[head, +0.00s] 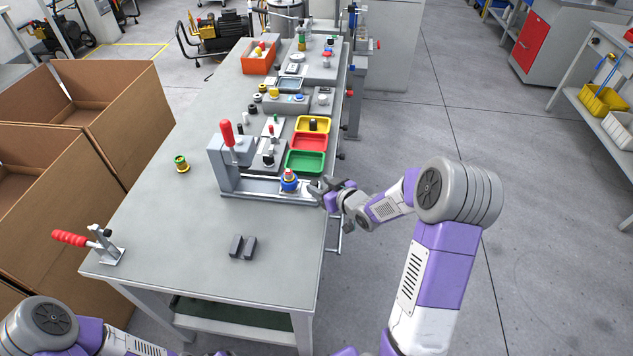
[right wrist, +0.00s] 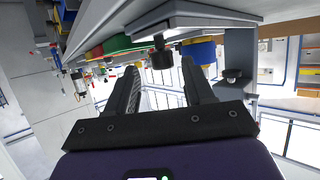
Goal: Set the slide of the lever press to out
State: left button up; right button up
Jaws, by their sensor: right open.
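The lever press (head: 229,160) stands near the middle of the table, a grey body with a red-handled lever (head: 228,133) pointing up. Its slide rail (head: 262,188) runs right to the table's right edge. My right gripper (head: 321,187) is at the slide's right end, fingers pointing left. In the right wrist view its open fingers (right wrist: 161,68) point toward a black knob (right wrist: 162,56) under a grey plate; contact is unclear. My left gripper is out of view.
Green (head: 305,162), red (head: 309,142) and yellow (head: 312,124) trays lie just behind the slide. The front middle is mostly clear.

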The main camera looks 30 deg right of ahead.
jog(key=v, duration=0.4)
jog(key=shift+s+p, duration=0.3)
jog(key=shift+p, duration=0.1)
